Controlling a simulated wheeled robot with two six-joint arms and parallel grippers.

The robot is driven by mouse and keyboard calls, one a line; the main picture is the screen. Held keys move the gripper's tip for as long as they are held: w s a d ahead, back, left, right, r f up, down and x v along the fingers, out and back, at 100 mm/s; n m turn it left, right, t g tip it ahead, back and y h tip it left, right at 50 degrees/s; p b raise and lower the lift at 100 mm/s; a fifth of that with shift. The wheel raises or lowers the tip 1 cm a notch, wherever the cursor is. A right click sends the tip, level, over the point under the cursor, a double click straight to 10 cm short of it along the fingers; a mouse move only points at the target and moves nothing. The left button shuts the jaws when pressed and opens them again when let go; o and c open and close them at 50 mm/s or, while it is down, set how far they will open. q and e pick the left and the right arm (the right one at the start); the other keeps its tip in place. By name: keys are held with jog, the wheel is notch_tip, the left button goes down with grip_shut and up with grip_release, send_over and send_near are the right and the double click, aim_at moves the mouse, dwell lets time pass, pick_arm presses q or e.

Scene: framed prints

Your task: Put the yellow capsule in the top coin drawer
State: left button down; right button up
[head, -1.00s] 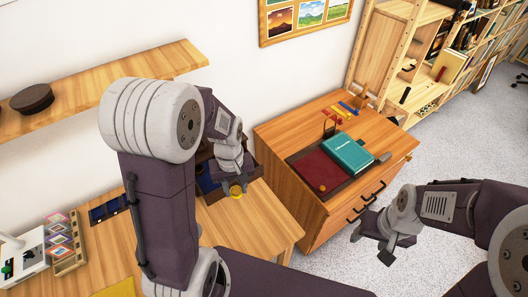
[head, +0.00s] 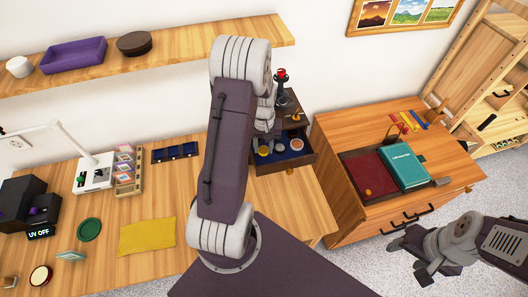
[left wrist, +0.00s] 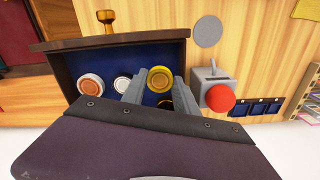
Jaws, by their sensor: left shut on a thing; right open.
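My left gripper (left wrist: 157,92) is shut on the yellow capsule (left wrist: 160,78), which sits between its fingertips. It is over the blue-lined open drawer (left wrist: 70,57); I cannot tell whether the capsule touches the lining. The capsule also shows in the head view (head: 263,150), below my left arm. The drawer holds an orange-centred capsule (left wrist: 91,84), a white-centred capsule (left wrist: 122,84) and a dark gold-rimmed one (left wrist: 165,104), partly hidden by a finger. The dark coin cabinet (head: 291,106) stands behind the drawer, partly hidden by my arm. My right gripper (head: 424,268) is open and empty at the right.
A red-knobbed stand (head: 281,76) is by the cabinet. A side cabinet (head: 350,135) at the right bears a teal book (head: 403,166). A yellow cloth (head: 147,233), green disc (head: 89,229) and card rack (head: 128,170) lie left. The wall shelf (head: 180,47) is above.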

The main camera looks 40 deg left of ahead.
aim_at(264, 149)
pick_arm(q)
jog(key=shift+f, duration=0.1)
notch_tip(264, 149, down, 4)
jog(key=shift+d+r+p, duration=0.1)
jog(key=shift+r+p, duration=0.1)
jog(key=shift+p, duration=0.2)
jog(key=shift+w+f, duration=0.1)
jog(key=shift+f, duration=0.15)
jog(key=c, duration=1.2)
grip_release()
jog(key=shift+c, duration=0.2)
